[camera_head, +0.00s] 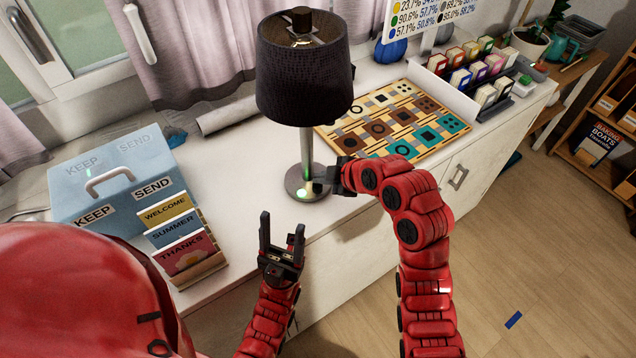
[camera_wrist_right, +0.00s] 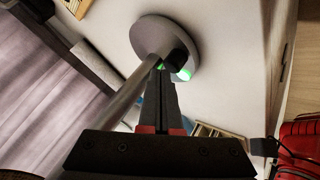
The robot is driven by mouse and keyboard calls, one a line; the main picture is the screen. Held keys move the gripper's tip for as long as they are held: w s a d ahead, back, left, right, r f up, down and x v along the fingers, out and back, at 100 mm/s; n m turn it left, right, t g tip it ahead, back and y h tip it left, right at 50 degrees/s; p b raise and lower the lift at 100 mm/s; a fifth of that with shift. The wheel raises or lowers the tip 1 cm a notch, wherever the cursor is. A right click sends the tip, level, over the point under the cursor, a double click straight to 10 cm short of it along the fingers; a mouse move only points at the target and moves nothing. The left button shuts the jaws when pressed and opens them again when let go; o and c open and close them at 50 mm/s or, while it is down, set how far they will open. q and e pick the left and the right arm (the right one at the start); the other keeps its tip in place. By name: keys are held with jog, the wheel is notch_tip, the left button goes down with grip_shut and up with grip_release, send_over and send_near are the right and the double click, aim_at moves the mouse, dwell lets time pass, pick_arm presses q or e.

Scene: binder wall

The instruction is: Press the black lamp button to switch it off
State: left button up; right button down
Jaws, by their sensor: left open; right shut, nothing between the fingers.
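The lamp has a dark textured shade (camera_head: 303,80), a metal pole (camera_head: 307,145) and a round grey base (camera_head: 297,174) on the white counter. A small green light glows at the base's front edge. In the right wrist view, the base (camera_wrist_right: 150,32) carries a dark stub (camera_wrist_right: 180,54) that looks like the black button, with green glow beside it. My right gripper (camera_head: 326,187) is shut and empty, its tips at the base; the wrist view shows the tips (camera_wrist_right: 162,72) right by the stub. I cannot tell whether they touch. My left gripper (camera_head: 282,232) is open and empty, in front of the lamp.
A blue box (camera_head: 115,170) and a card rack (camera_head: 185,245) stand left of the lamp. The counter's front edge runs below my right forearm.

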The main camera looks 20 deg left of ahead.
dwell(0.6)
jog(key=shift+f+b, duration=0.5)
jog(key=shift+b, duration=0.4)
jog(key=shift+r+b, duration=0.3)
jog(key=shift+b, duration=0.15)
jog(key=shift+r, duration=0.2)
jog(key=shift+r, duration=3)
